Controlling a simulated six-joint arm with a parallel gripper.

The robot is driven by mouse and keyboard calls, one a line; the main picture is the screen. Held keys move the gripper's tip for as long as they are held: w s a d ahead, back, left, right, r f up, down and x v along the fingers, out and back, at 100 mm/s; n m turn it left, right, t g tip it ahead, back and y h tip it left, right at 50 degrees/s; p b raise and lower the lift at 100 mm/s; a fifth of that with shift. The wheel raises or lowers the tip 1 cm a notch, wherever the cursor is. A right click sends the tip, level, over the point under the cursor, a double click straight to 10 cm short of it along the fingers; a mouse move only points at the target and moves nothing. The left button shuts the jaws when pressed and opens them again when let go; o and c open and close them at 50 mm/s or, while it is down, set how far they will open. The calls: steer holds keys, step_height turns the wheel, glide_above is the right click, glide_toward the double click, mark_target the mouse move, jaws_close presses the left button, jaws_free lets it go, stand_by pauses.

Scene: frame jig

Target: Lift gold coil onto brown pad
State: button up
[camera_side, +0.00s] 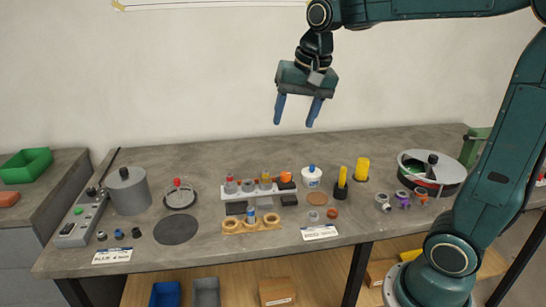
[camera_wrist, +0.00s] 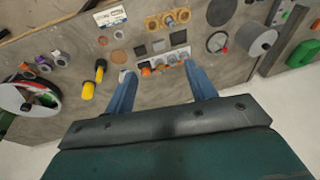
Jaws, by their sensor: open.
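The gold coil (camera_side: 265,182) appears to be the gold-coloured upright piece in the white rack (camera_side: 230,195) on the bench, between grey pieces and an orange one. The brown pad (camera_side: 317,199) looks like the flat round brown disc right of the rack; it also shows in the wrist view (camera_wrist: 119,57), with nothing on it. My gripper (camera_side: 295,124) is open and empty, high above the bench behind the rack. In the wrist view its blue fingers (camera_wrist: 163,82) are spread either side of the rack.
A white tub with blue lid (camera_side: 312,178) and yellow-topped posts (camera_side: 341,183) stand right of the rack. Dark square pads and a tan holed block (camera_side: 252,226) lie in front.

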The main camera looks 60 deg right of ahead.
steer(key=w+d+f+m+g, duration=0.1)
steer(key=w+d+f+m, duration=0.25)
steer(key=w, duration=0.25)
steer(key=w+d+f+m+g, duration=0.1)
steer(key=w+d+f+m, duration=0.1)
steer(key=w+d+m, duration=0.3)
steer(key=m+g, duration=0.1)
steer(key=m, duration=0.4)
glide_toward(265, 171)
steer(key=shift+y, duration=0.3)
steer(key=shift+w+d+f, duration=0.1)
steer(key=shift+d+f, duration=0.05)
steer(key=shift+f, duration=1.25)
steer(key=shift+w+d+f, duration=0.1)
steer(key=shift+f, duration=1.35)
steer(key=shift+s+f, duration=0.1)
steer(key=shift+f, duration=2.5)
steer(key=c, duration=1.1)
